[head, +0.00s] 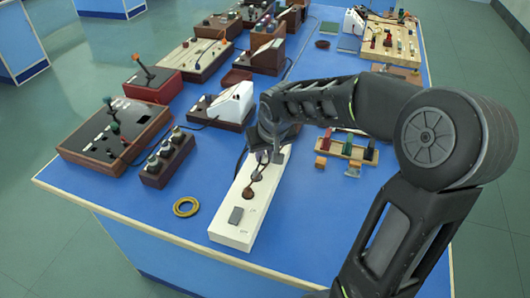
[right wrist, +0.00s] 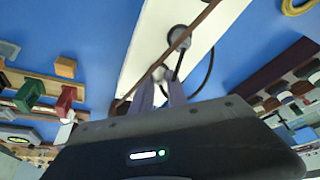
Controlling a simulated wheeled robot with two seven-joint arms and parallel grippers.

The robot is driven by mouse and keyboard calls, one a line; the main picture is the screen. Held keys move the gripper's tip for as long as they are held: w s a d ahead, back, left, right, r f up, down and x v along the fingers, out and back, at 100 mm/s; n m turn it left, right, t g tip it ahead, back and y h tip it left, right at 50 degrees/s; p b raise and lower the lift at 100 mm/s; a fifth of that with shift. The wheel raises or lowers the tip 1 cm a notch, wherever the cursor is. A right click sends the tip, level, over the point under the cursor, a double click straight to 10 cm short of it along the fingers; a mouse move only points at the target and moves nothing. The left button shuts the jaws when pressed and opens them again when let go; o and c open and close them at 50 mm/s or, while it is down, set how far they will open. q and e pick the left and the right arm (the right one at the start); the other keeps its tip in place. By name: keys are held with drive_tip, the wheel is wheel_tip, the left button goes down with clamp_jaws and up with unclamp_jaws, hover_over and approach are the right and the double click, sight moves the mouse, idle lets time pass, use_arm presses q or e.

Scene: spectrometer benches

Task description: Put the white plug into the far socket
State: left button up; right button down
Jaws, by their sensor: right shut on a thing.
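A long white socket strip (head: 228,232) lies on the blue bench, with a grey switch (head: 236,215) at its near end. A brown round plug (head: 248,194) and a dark plug (head: 259,176) sit along it. In the right wrist view the strip (right wrist: 150,35) carries a dark round plug (right wrist: 178,37) with a black cord. My right gripper (head: 271,157) is low over the strip's far part; its fingers (right wrist: 163,93) are closed on the white plug, which they mostly hide. The far socket is hidden by the gripper. My left gripper is out of view.
A yellow ring (head: 186,207) lies left of the strip. A brown box with knobs (head: 167,160) and a white-and-brown instrument (head: 228,105) stand further left. A wooden rack with coloured blocks (head: 347,150) is on the right. The near bench edge is clear.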

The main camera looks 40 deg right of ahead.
drive_tip(key=c, duration=1.2)
unclamp_jaws()
drive_tip(key=shift+c, duration=0.2)
drive_tip(key=shift+r, duration=0.1)
drive_tip(key=v, duration=0.7)
drive_tip(key=shift+r, duration=0.25)
drive_tip(key=shift+s+a, duration=0.1)
drive_tip(key=shift+s, duration=0.1)
